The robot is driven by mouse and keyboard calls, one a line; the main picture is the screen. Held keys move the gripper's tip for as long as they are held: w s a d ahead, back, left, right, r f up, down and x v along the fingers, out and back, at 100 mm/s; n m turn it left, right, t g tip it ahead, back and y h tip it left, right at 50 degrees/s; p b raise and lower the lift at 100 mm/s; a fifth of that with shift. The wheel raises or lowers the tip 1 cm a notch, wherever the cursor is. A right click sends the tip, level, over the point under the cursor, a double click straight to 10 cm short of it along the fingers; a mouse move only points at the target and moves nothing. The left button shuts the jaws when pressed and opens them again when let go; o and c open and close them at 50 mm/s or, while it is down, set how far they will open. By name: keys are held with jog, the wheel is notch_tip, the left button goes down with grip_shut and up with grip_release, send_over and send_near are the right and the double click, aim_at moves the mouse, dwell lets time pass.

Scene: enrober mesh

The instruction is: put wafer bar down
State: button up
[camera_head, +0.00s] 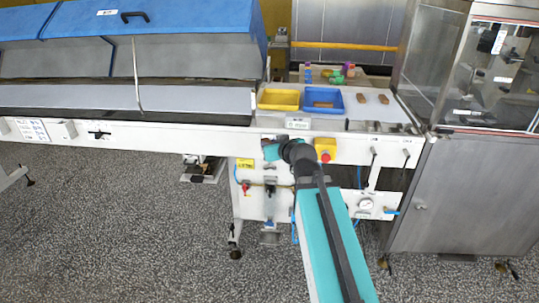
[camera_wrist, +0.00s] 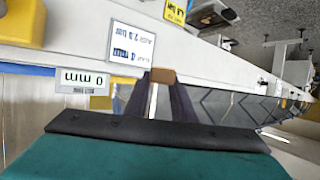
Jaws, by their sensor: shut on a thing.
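My gripper (camera_wrist: 161,82) shows in the wrist view with its two dark fingers shut on a brown wafer bar (camera_wrist: 162,74). Only the bar's end shows between the fingertips. In the head view the wrist of my arm is in front of the machine's white side panel, below the trays; the fingers and held bar cannot be made out there. Two more wafer bars (camera_head: 361,98) (camera_head: 384,99) lie apart on the pale surface (camera_head: 400,117) at the right. A blue tray (camera_head: 338,110) and a yellow tray (camera_head: 278,107) stand side by side left of them. Something brownish is in the blue tray.
A blue-covered tunnel (camera_head: 190,18) stands over the belt at the left. A steel cabinet with clear guards (camera_head: 470,190) stands at the right. Small colored items (camera_head: 345,70) are behind the trays. A yellow button box (camera_head: 325,150) sticks out near my wrist.

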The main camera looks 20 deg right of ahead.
jog(key=shift+m+h, duration=0.7)
jog(key=shift+h, duration=0.1)
jog(key=shift+w+d+r, duration=0.1)
jog(key=shift+w+r, duration=0.15)
jog(key=shift+r, duration=0.65)
jog(key=shift+w+d+r, duration=0.1)
jog(key=shift+w+r, duration=0.2)
jog(key=shift+r, duration=0.65)
jog(key=shift+w+r, duration=0.25)
jog(key=shift+r, duration=0.65)
